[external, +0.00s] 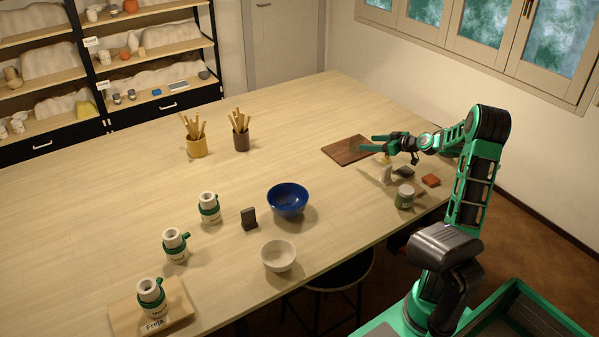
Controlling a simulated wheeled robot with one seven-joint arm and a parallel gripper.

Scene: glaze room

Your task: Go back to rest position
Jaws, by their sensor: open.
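My gripper (376,143) is open and empty, with its two green fingers apart and pointing left. It hangs above the right edge of a dark brown board (345,150) on the long wooden table (140,195). My arm reaches out over the table from the right. A small pale bottle-like object (386,174) stands just below my gripper in the picture, and I cannot tell how far under it.
A blue bowl (288,200), a white bowl (278,255), a dark upright block (249,218) and tool cups (240,140) stand further left. The table's far middle is clear.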

